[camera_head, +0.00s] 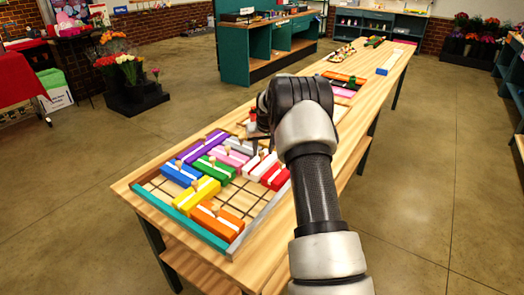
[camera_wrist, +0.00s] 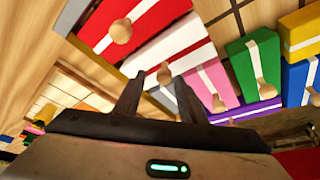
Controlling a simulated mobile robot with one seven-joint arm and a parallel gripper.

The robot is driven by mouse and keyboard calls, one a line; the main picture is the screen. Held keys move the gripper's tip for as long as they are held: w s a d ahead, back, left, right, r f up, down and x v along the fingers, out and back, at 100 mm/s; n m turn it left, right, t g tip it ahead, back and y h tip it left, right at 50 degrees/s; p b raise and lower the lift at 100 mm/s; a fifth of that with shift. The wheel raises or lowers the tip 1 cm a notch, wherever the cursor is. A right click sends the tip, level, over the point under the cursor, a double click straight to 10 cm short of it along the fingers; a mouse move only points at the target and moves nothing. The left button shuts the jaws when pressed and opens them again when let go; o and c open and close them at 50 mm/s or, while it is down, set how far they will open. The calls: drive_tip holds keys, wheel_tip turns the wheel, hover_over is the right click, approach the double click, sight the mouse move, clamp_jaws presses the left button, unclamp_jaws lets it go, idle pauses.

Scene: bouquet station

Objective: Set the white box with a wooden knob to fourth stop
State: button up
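The white box with a wooden knob (camera_head: 257,166) lies in the sliding-block tray (camera_head: 195,230), between the pink box (camera_head: 229,156) and the red box (camera_head: 275,178). My gripper (camera_wrist: 160,80) is open, with the knob showing between and just beyond the fingertips; I see no contact. In the head view my gripper (camera_head: 257,142) is over the white box's far end, partly hidden by my wrist.
The red box (camera_wrist: 135,24) adjoins the white one. Purple (camera_head: 202,146), grey (camera_head: 238,146), green (camera_head: 215,168), blue (camera_head: 180,173), yellow (camera_head: 196,190) and orange (camera_head: 217,223) boxes with knobs share the tray. Bare grid cells show at the tray's near right and left.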

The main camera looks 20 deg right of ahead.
drive_tip(key=shift+a, duration=0.1)
drive_tip(key=v, duration=1.7)
drive_tip(key=shift+r+b, duration=0.15)
drive_tip(key=shift+b, duration=0.15)
drive_tip(key=shift+s, duration=0.1)
